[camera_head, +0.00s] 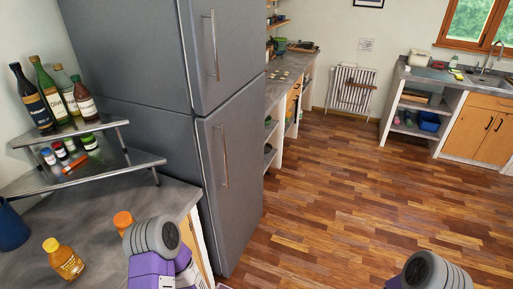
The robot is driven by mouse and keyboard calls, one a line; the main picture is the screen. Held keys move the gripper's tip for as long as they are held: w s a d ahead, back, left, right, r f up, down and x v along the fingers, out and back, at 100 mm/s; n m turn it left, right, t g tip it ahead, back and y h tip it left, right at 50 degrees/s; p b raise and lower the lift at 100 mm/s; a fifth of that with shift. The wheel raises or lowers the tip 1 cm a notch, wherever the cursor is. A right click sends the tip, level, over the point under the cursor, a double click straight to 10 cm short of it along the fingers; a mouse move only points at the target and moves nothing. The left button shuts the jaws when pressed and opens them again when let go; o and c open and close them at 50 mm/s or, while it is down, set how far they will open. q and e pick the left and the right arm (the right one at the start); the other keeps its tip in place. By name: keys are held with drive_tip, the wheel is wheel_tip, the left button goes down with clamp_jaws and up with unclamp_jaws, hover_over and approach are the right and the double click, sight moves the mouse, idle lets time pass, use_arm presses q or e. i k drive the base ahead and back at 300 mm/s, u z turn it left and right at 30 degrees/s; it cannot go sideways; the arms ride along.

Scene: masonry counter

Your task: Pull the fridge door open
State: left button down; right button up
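A tall grey fridge (150,60) stands left of centre with two doors, one above the other. The upper door (235,50) has a vertical metal handle (214,45) and looks shut. The lower door (238,150) has its own vertical handle (223,155) and also looks shut. Both handles are on the left side of the doors as I see them. Parts of my arms, grey and purple, show at the bottom edge, left of centre and right. No fingertips of either gripper show, and nothing of mine touches the fridge.
A grey counter (100,215) at the left holds a tiered metal shelf (125,160) with several bottles, and a honey-coloured bottle (66,262). Beyond the fridge are another counter, a radiator (352,90) and a sink unit. The wooden floor (330,190) before the fridge is clear.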

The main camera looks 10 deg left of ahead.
sight(230, 138)
drive_tip(key=u, duration=0.2)
drive_tip(key=i, duration=0.8)
drive_tip(key=u, duration=0.65)
